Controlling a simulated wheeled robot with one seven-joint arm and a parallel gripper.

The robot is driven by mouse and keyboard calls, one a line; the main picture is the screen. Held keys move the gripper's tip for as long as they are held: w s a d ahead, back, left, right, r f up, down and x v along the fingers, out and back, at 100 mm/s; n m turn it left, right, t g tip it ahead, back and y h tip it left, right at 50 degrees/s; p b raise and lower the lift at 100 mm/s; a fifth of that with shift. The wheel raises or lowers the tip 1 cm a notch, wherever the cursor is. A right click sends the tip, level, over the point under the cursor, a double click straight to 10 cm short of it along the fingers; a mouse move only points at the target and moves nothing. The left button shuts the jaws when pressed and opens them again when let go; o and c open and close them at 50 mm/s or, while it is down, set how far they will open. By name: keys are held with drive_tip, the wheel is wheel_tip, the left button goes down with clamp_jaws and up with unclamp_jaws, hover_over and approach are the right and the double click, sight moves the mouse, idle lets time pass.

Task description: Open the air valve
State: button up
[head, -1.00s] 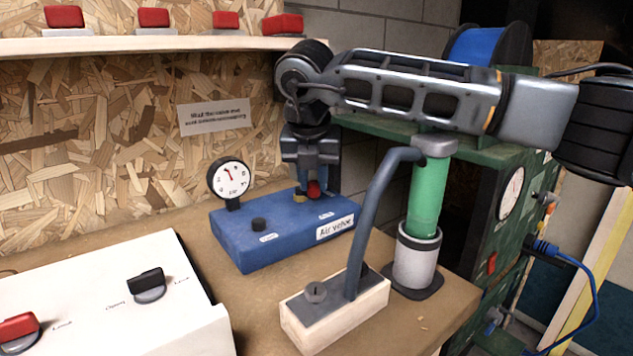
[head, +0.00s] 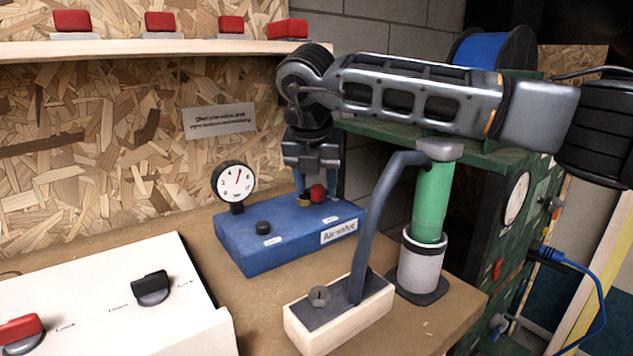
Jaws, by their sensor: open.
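The blue box labelled "Air valve" (head: 262,252) stands on the wooden bench, with a round white dial gauge (head: 236,181) at its back left. The gauge's red needle points up and slightly right. A red knob (head: 318,193) with a small brass part (head: 304,200) beside it sits on the box's rear right top. My gripper (head: 317,184) points down over this knob, open, with its fingers to either side of it. I cannot tell whether a finger touches the knob. A small black knob (head: 263,228) is at the front left of the box.
A green cylinder pump (head: 430,205) and a wooden block (head: 335,325) with a curved grey lever (head: 375,220) stand close in front, to the right. A white panel (head: 120,280) with black and red switches is at left. Red switches line the shelf (head: 150,46).

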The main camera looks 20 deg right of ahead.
drive_tip(key=shift+r, duration=0.1)
drive_tip(key=v, duration=0.7)
drive_tip(key=shift+s+r, duration=0.15)
drive_tip(key=shift+r, duration=0.1)
